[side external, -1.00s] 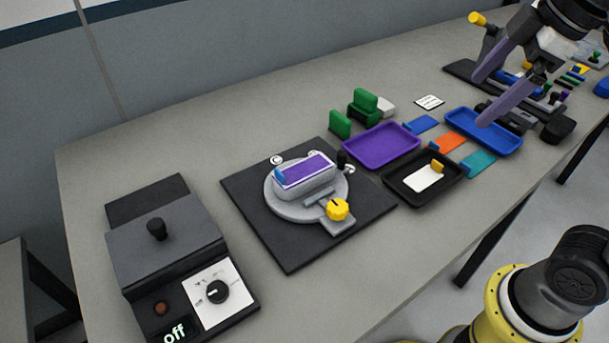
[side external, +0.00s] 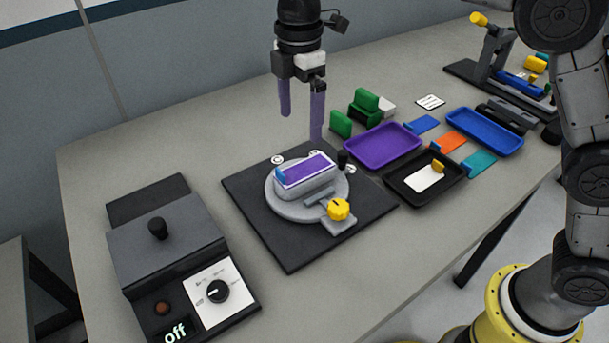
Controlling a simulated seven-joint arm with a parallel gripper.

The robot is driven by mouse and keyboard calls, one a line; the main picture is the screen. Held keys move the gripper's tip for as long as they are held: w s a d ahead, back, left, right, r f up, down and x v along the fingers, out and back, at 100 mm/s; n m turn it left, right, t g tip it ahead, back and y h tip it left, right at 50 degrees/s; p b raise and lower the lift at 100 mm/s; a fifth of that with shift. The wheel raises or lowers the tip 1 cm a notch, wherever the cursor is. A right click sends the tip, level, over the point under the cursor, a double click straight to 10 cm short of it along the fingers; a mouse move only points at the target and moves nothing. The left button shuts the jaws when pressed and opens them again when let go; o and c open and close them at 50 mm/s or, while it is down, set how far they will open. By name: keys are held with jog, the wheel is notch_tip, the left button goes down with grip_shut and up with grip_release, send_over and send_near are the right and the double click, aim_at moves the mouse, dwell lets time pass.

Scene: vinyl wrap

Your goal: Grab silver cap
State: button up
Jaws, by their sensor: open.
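My gripper (side external: 301,126) is open and empty, its two purple fingers pointing down above the back edge of the black square mat (side external: 275,245). No thing stands out clearly as a silver cap. A small pale ring-like piece (side external: 277,160) lies at the mat's back edge, below and left of the fingers. Another pale piece (side external: 350,169) sits beside a black knob (side external: 342,157); both pieces are too small to identify. A grey round fixture (side external: 284,208) on the mat bears a block with a purple top (side external: 306,170). A yellow knob (side external: 338,209) is at its front.
A dark box with a dial (side external: 217,291) and an "off" display stands front left. Green blocks (side external: 365,107), a purple tray (side external: 382,138), a black tray (side external: 398,181) and a blue tray (side external: 484,129) lie to the right. The table's back left is clear.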

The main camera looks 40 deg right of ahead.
send_over(305, 169)
jog(key=f, duration=0.7)
jog(key=shift+w+a+f, duration=0.15)
jog(key=shift+a+f, duration=0.1)
jog(key=shift+a, duration=0.05)
jog(key=shift+d+f, duration=0.15)
jog(key=shift+f, duration=1.2)
jog(key=shift+d+f, duration=0.15)
jog(key=shift+f, duration=1.15)
jog(key=shift+c, duration=0.2)
jog(key=c, duration=1.4)
